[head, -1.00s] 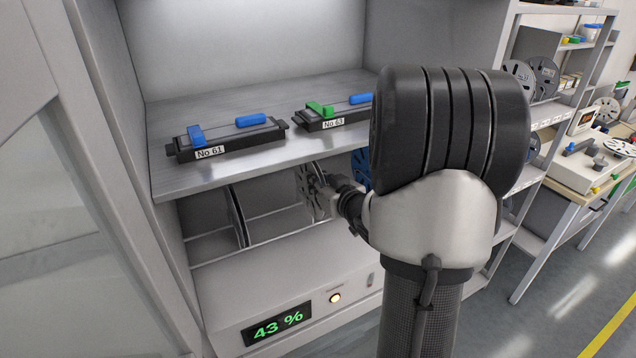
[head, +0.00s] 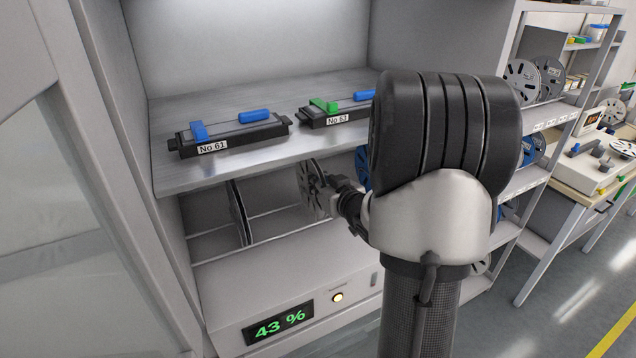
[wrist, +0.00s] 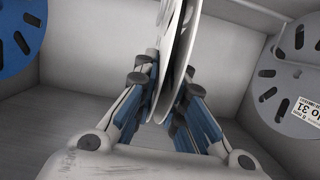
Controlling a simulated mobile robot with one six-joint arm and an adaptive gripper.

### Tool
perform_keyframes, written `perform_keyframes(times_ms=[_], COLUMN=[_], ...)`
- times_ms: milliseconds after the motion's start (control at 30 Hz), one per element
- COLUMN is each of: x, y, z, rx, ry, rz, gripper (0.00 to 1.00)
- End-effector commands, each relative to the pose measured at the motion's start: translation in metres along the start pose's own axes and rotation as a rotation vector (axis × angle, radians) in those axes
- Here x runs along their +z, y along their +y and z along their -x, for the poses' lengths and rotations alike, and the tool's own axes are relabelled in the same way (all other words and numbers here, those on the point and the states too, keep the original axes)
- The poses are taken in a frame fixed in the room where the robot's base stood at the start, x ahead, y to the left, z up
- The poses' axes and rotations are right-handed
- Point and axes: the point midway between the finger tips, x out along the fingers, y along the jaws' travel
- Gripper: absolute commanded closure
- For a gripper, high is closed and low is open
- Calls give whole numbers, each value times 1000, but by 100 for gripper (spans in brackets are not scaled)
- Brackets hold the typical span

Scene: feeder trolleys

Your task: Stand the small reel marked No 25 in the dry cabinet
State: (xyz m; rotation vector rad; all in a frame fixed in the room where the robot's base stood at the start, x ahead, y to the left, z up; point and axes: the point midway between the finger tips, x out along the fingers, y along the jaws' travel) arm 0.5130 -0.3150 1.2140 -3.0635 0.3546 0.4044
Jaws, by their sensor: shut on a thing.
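A small grey reel (head: 309,190) stands upright in the lower bay of the dry cabinet (head: 172,183), under the metal shelf. My gripper (head: 331,185) is shut on its edge from the right. In the wrist view the reel (wrist: 185,48) is seen edge-on between the two blue-padded fingers of my gripper (wrist: 168,100). Its label does not show, so I cannot read its number. Whether the reel touches the rails below is hard to tell.
A dark reel (head: 239,212) stands to the left on the rails. A blue reel (head: 362,168) is partly hidden behind my arm; it also shows in the wrist view (wrist: 18,38). A grey reel marked No 31 (wrist: 290,85) is at the wrist view's right. Feeders No 61 (head: 228,135) and No 63 (head: 338,110) lie on the shelf above.

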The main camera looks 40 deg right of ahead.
Motion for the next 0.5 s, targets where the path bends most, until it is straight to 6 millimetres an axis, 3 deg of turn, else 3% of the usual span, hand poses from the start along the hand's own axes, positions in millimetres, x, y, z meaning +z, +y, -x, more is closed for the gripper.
perform_keyframes(times_ms=[267, 300, 500], x=[1, 1, 1], y=[0, 0, 0], z=[-1, -1, -1], rx=[0, 0, 0], ry=[1, 1, 1], rz=[0, 0, 0], gripper=[100, 89, 75])
